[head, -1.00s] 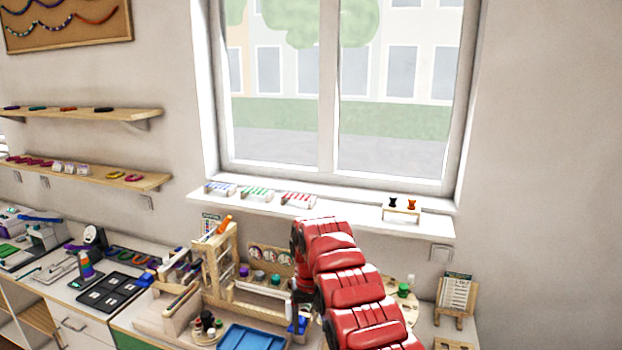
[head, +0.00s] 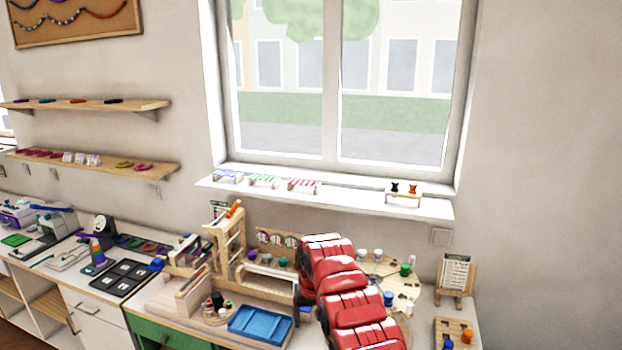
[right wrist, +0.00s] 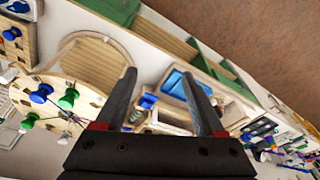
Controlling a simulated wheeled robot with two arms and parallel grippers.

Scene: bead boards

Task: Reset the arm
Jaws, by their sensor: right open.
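My red right arm reaches over the workbench from the lower right in the head view. Its dark gripper (head: 303,292) is mostly hidden behind the arm there. In the right wrist view the right gripper (right wrist: 158,72) has its two dark fingers wide apart, with nothing held between them. A blue-topped peg (right wrist: 147,102) shows between the fingers, below them on the bench; I cannot tell how far. My left gripper is not in view.
A blue tray (head: 260,323) and a wooden rack (head: 228,248) stand left of the arm. A round wooden board (head: 400,283) with pegs lies behind and right of it. A card stand (head: 456,275) and a peg block (head: 455,334) are further right. The window sill (head: 340,197) is behind.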

